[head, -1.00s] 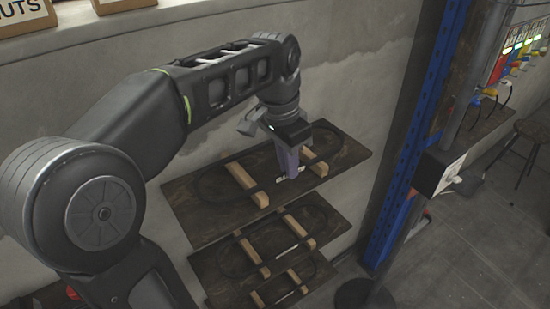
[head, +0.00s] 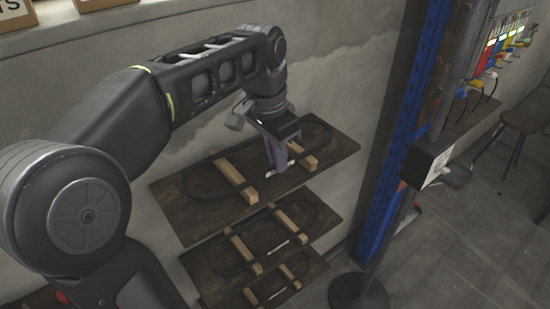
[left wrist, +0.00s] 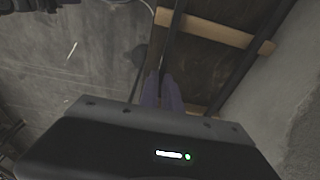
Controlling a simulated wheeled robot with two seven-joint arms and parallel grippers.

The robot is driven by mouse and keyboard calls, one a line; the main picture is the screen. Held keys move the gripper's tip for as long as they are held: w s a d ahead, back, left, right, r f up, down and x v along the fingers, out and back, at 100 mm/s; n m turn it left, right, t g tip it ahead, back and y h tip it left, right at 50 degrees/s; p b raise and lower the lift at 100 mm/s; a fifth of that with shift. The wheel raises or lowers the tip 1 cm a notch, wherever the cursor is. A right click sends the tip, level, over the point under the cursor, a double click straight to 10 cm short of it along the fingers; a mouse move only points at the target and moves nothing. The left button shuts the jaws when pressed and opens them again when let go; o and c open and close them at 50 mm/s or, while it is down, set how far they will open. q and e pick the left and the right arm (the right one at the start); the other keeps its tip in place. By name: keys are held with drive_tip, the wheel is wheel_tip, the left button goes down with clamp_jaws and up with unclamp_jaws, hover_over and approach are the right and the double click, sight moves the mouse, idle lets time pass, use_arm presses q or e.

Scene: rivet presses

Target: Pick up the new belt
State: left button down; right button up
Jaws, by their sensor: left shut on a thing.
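Black belts lie as long loops over pairs of wooden blocks on stacked dark shelves. The top belt (head: 207,196) lies on the top shelf (head: 185,223), across its two wooden blocks (head: 229,172). My left gripper (head: 277,168) points down at the near run of this belt, between the blocks. Its purple fingers are shut on the belt; they hide the gripped part. In the left wrist view the fingers (left wrist: 162,92) close around the dark belt strand, with a wooden block (left wrist: 215,32) beyond. My right gripper is not in view.
A middle shelf (head: 328,222) and a lower shelf (head: 310,272) hold more belts on blocks. A blue upright post (head: 408,145) stands just right of the shelves. The concrete wall (head: 345,60) is close behind. A stool (head: 525,122) stands far right.

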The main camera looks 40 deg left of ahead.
use_arm(q)
drive_tip(key=shift+d+r, duration=0.1)
drive_tip(key=shift+r, duration=0.15)
wheel_tip(320, 180, up, 5)
drive_tip(key=p, duration=0.3)
drive_tip(key=shift+r, duration=0.1)
drive_tip(key=shift+r+p, duration=0.5)
drive_tip(key=s+d, duration=0.2)
drive_tip(key=d, duration=0.7)
drive_tip(key=s+d, duration=0.3)
drive_tip(key=d, duration=0.6)
drive_tip(key=shift+s+d, duration=0.35)
drive_tip(key=shift+d, duration=0.05)
drive_tip(key=shift+f+b, duration=0.1)
drive_tip(key=shift+b, duration=0.2)
